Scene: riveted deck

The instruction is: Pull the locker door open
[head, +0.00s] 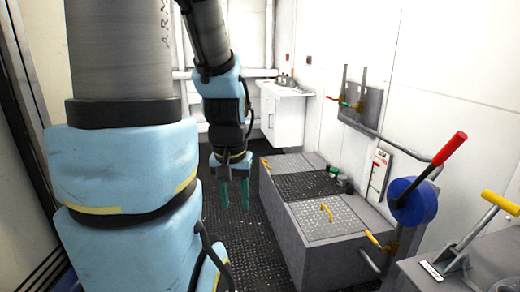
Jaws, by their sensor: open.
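My gripper (235,203) points down over the dark floor in the middle of the view. Its two teal fingers are apart, with nothing between them. No door is clearly marked as the locker door. A white wall cabinet (283,120) with a closed front hangs beyond my gripper, under a basin. A long grey bench locker (300,238) stands to the right of my gripper, apart from it. My gripper touches none of these.
A blue wheel (412,201) and a red-handled lever (450,148) stand at the right. A grey wall panel (361,107) carries upright levers. A yellow-handled lever (500,203) is at the lower right. Open dark floor (258,248) runs left of the bench.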

